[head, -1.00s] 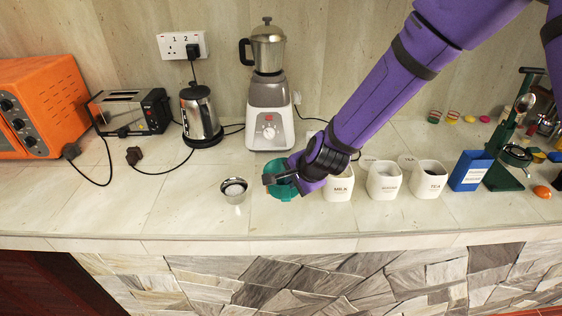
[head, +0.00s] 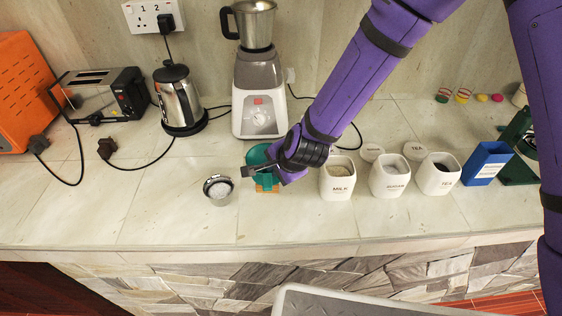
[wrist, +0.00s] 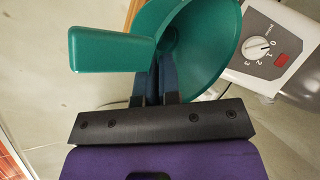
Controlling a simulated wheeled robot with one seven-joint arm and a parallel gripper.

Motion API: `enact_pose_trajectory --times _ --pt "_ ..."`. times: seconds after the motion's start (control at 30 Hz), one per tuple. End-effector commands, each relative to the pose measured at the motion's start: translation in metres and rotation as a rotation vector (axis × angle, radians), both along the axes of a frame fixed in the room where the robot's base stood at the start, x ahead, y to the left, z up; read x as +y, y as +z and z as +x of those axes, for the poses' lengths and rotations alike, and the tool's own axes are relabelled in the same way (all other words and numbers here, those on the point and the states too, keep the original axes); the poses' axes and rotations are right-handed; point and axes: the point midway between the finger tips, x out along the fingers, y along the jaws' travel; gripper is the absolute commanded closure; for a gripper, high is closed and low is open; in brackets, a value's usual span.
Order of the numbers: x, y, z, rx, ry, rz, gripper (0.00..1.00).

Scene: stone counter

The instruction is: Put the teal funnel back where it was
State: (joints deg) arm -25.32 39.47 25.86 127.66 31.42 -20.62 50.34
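The teal funnel (head: 257,157) is at my gripper (head: 262,172), in front of the blender and partly hidden by the gripper. In the wrist view the funnel (wrist: 205,45) shows its wide cone tilted, with a block-like teal part to the left. The dark fingers of my gripper (wrist: 160,80) are close together at the funnel's near wall and look shut on it. A small tan wooden piece (head: 267,188) shows just below the gripper; a wooden edge (wrist: 134,12) also shows behind the funnel in the wrist view. Whether the funnel touches the wood is hidden.
A metal cup (head: 218,189) with white contents stands left of the gripper. White canisters (head: 338,185) stand close on the right, then a blue box (head: 486,164). The blender (head: 258,95) is behind, the kettle (head: 178,98) behind left. The front left counter (head: 120,215) is clear.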

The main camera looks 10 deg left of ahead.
Motion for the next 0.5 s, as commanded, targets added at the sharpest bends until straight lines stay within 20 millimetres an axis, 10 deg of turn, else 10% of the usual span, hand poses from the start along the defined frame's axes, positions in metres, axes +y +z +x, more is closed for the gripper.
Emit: enact_pose_trajectory --times 0.5 --pt "0.0015 -0.0081 -0.0032 -0.001 0.000 0.001 1.00"
